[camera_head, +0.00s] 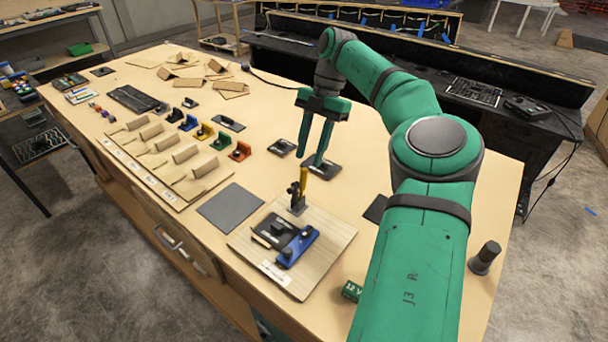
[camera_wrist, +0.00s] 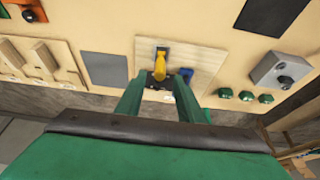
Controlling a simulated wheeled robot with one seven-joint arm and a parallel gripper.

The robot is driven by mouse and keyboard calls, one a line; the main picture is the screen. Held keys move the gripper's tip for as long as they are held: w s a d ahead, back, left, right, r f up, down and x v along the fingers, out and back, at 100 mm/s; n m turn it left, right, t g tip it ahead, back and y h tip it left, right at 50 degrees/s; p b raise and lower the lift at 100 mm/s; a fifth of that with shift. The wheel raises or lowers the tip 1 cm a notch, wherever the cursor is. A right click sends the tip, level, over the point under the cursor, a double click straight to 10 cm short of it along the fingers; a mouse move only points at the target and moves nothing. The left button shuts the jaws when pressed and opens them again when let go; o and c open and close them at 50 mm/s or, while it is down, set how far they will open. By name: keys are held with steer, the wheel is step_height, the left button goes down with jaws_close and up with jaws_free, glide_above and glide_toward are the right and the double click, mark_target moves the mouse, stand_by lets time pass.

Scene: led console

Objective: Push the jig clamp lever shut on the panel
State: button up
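The jig clamp (camera_head: 297,198) stands on the far edge of a light wooden board (camera_head: 325,228). Its yellow lever (camera_head: 302,176) points upward, slightly tilted. A black panel piece (camera_head: 271,230) lies on the board beside a blue block (camera_head: 298,246). My gripper (camera_head: 310,160) points down just above the lever, with its two green fingers apart and nothing held. In the wrist view, the yellow lever (camera_wrist: 159,65) shows between and beyond the fingertips of my gripper (camera_wrist: 160,85). I cannot tell whether a finger touches it.
A dark grey mat (camera_head: 230,207) lies left of the board. Coloured brackets (camera_head: 205,132) and cardboard pieces (camera_head: 160,145) stand farther left. Dark plates lie behind the clamp.

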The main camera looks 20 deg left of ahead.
mark_target(303, 177)
steer(key=x, duration=0.7)
steer(key=shift+s+f, duration=0.15)
steer(key=shift+f, duration=0.25)
jaws_close()
